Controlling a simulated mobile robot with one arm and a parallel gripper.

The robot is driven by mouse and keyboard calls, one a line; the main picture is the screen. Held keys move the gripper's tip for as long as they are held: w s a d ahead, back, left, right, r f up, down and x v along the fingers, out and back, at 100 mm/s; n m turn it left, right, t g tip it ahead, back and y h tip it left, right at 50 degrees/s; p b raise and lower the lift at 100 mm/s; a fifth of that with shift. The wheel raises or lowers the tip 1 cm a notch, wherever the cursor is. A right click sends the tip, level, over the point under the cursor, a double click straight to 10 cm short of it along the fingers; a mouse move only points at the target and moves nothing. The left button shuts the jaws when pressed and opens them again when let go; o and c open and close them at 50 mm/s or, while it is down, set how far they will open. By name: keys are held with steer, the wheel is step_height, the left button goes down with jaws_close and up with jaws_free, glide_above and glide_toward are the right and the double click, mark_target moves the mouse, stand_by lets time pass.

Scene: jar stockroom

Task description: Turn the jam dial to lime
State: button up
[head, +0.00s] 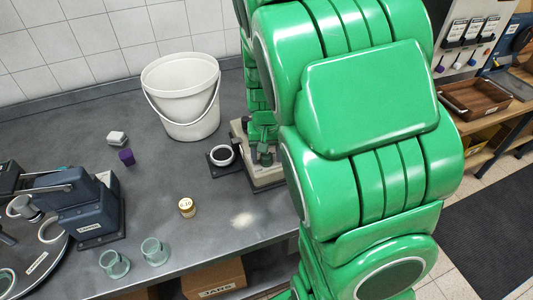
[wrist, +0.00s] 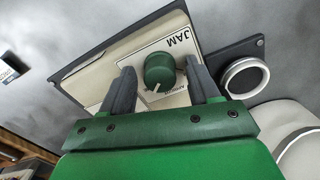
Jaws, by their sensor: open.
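The jam dial (wrist: 160,72) is a round dark green knob on a cream panel marked JAM (wrist: 178,40). It shows in the wrist view between my fingers. A white pointer line on its face points down and slightly left in the picture, near a small printed word that I cannot read surely. My gripper (wrist: 159,74) is open, with one dark finger on each side of the knob; whether either touches it I cannot tell. In the head view the dial's cream box (head: 266,180) is partly hidden by my green arm. The other flavour marks are hidden.
A dark plate with a white-rimmed ring (head: 222,155) sits beside the box. A white bucket (head: 182,95) stands behind.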

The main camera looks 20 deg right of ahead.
steer(key=shift+r, duration=0.1)
step_height(320, 180, up, 8)
steer(key=shift+f, duration=0.2)
stand_by(0.4)
